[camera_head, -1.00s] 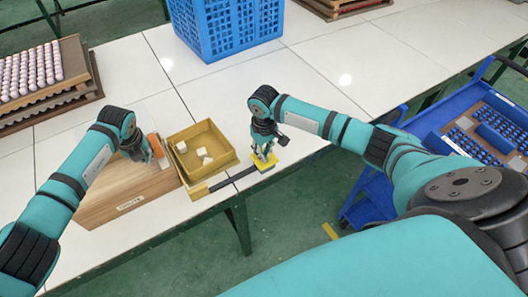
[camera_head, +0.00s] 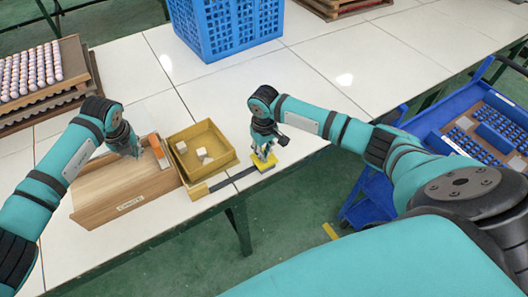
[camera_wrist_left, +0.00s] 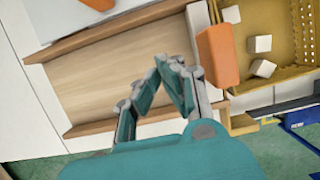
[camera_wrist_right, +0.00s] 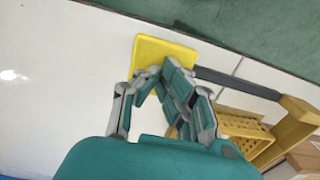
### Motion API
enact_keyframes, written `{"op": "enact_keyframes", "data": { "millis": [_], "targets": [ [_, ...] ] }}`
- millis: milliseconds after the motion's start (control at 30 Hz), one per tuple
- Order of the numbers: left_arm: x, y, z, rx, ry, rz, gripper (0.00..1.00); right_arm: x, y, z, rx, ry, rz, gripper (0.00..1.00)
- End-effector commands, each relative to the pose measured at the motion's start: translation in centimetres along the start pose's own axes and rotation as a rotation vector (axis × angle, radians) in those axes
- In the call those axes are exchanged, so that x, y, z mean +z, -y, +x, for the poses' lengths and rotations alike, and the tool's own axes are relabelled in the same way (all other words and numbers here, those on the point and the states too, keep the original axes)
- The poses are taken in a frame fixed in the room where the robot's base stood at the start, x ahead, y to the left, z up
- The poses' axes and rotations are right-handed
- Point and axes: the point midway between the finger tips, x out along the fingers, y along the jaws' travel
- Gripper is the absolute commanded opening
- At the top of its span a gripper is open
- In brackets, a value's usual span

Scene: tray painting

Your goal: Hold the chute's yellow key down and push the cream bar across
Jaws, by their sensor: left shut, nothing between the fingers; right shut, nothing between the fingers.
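The wooden chute (camera_head: 120,193), a shallow tray with a front label, sits near the table's front edge. A pale bar (camera_wrist_left: 197,28), which looks like the cream bar, runs along its bin-side edge, with an orange block (camera_head: 158,148) on it. My left gripper (camera_head: 137,156) is shut and empty over the chute floor, left of the orange block and apart from it. The yellow key (camera_head: 265,165) is a flat pad at the end of a dark lever (camera_head: 232,178). My right gripper (camera_wrist_right: 163,70) is shut, its fingertips at the pad; I cannot tell how far down it is.
A yellow bin (camera_head: 222,146) with white cubes (camera_head: 181,147) stands directly right of the chute. A blue crate (camera_head: 225,30) is behind. Stacked trays (camera_head: 42,75) are at the left, and a blue cart (camera_head: 455,150) at the right. The table behind the right gripper is clear.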

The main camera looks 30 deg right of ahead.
Motion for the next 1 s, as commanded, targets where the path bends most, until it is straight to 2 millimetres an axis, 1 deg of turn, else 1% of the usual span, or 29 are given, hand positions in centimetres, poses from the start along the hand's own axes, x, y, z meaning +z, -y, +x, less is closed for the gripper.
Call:
{"op": "enact_keyframes", "data": {
  "millis": [33,300,400,533,833,1000],
  "targets": [
    [0.3,0.0,-0.6,-0.002,0.002,-0.001,0.00,0.1,0.0,0.2,0.002,0.004,0.000,0.00],
    [1.3,0.0,-3.8,-0.002,0.003,-0.001,0.00,0.1,0.0,0.2,0.002,0.004,0.000,0.00],
    [1.5,0.0,-4.6,-0.001,0.001,-0.001,0.00,0.1,0.0,0.2,0.002,0.004,0.000,0.00],
    [1.6,0.0,-5.2,-0.001,0.001,-0.001,0.00,0.1,0.0,0.2,0.002,0.005,0.000,0.00],
    [1.7,0.0,-5.3,0.000,0.000,-0.001,0.00,0.1,0.0,0.1,0.002,0.004,0.000,0.00],
    [2.1,0.0,-6.7,0.000,0.001,-0.001,0.00,0.1,-0.1,-1.3,0.002,0.004,0.000,0.00]
  ]
}}
